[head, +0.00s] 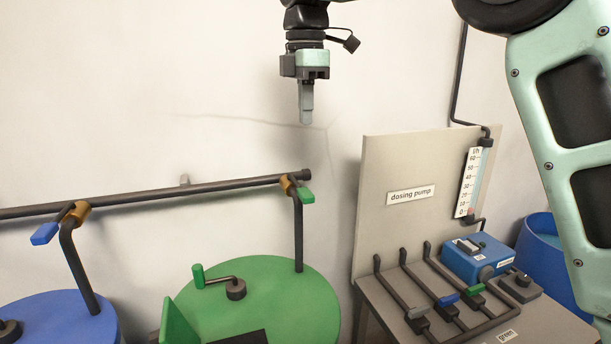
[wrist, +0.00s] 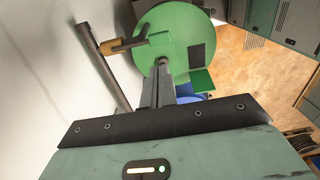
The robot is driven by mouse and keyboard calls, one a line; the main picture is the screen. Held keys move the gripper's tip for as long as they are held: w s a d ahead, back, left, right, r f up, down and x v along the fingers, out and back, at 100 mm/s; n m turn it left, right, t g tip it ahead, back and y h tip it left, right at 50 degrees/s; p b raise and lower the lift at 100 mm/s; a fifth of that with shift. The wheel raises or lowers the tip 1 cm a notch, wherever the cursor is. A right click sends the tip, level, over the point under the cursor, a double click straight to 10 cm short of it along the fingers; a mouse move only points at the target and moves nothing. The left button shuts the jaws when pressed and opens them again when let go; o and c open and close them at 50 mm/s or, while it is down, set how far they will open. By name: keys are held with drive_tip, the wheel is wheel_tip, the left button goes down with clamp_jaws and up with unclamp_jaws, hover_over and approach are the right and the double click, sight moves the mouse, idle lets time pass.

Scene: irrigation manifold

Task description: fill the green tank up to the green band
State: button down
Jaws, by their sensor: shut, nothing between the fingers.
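The green tank (head: 262,290) stands at lower centre in the head view, with a crank-like green handle (head: 198,276) on its lid. A pipe drops to it from the header pipe (head: 150,197), with a green-handled valve (head: 306,195) at the top. The tank lid (wrist: 200,42) also shows at the top of the wrist view, with the green valve handle (wrist: 158,38). My gripper (head: 306,118) is shut and empty, pointing down above and behind the tank, apart from the valve. In the wrist view its fingers (wrist: 160,75) are together. The green band and tank level are not visible.
A blue tank (head: 50,318) with a blue-handled valve (head: 45,233) stands at left. The dosing pump panel (head: 385,165) at right carries a flow gauge (head: 467,185), a blue pump (head: 478,257) and small valves with grey, blue and green handles. A blue barrel (head: 545,255) stands behind.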

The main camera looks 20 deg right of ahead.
sight(306, 192)
wheel_tip(306, 192, down, 14)
drive_tip(key=p, duration=0.3)
drive_tip(key=shift+p, duration=0.35)
